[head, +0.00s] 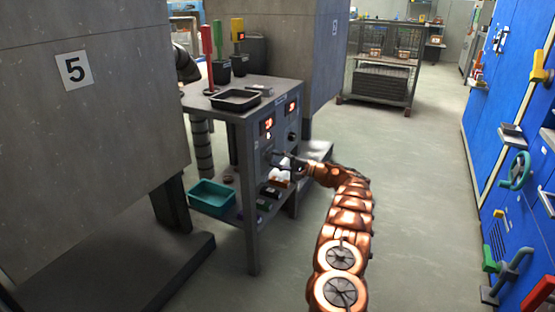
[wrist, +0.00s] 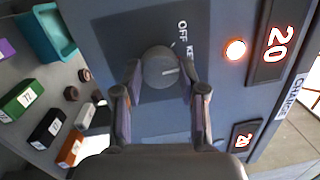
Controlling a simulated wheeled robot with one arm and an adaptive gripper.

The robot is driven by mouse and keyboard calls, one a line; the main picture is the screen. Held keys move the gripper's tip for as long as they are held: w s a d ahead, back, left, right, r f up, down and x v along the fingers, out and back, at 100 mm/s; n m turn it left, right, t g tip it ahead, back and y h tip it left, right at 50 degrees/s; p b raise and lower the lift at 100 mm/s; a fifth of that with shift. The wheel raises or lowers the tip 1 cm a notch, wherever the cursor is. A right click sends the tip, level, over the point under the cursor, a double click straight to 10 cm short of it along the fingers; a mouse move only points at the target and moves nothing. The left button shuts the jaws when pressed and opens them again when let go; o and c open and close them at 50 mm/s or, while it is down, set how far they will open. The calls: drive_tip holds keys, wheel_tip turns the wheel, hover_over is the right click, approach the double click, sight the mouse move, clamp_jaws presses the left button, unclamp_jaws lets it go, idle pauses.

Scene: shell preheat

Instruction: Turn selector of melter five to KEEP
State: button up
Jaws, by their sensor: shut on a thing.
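The selector knob (wrist: 160,67) is a round grey knob on a dark plate of the control panel (wrist: 115,30). The lettering beside it reads OFF and a partly covered KE. My gripper (wrist: 160,74) is shut on the knob, one finger on each side. In the head view my gripper (head: 281,157) reaches the bench's front panel from the right, and the knob is too small to make out. A large 5 sign (head: 73,70) is on the grey housing at left.
An orange lamp (wrist: 235,50) is lit beside a red display reading 20 (wrist: 277,44). A teal bin (head: 212,196) and small labelled blocks sit on the shelf below. A black tray (head: 235,101) lies on the bench top. The floor to the right is clear.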

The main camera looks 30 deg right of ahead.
drive_tip(key=shift+m, duration=0.4)
drive_tip(key=o, duration=1.1)
drive_tip(key=shift+o, duration=0.2)
drive_tip(key=shift+d, duration=0.1)
drive_tip(key=v, duration=1.2)
drive_tip(key=shift+r, duration=0.15)
